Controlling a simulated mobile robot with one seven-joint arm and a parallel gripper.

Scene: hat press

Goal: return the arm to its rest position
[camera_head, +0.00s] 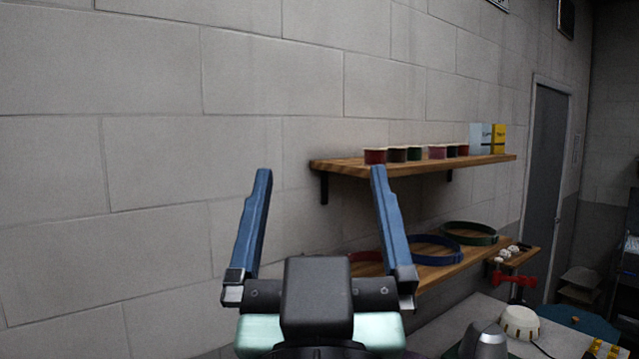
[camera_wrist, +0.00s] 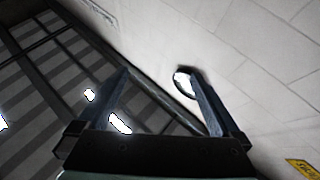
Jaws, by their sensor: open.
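My gripper (camera_head: 318,180) is in the head view, low and left of centre, with its two blue fingers pointing up and spread wide apart. Nothing is between the fingers. Behind it is a bare grey block wall (camera_head: 150,150). In the wrist view my gripper (camera_wrist: 163,85) is also open and empty. It faces the upper wall and a dark, striped ceiling area, with a round bright fixture (camera_wrist: 184,84) beyond the fingers. My gripper appears apart from every object. Most of my arm is hidden behind the gripper.
An upper wooden shelf (camera_head: 330,166) holds several small coloured rolls and boxes. A lower shelf (camera_head: 440,272) holds coloured rings, partly hidden by my right finger. A worktop (camera_head: 440,335) at the lower right carries a white round item (camera_head: 519,322). A grey door (camera_head: 546,150) stands beyond.

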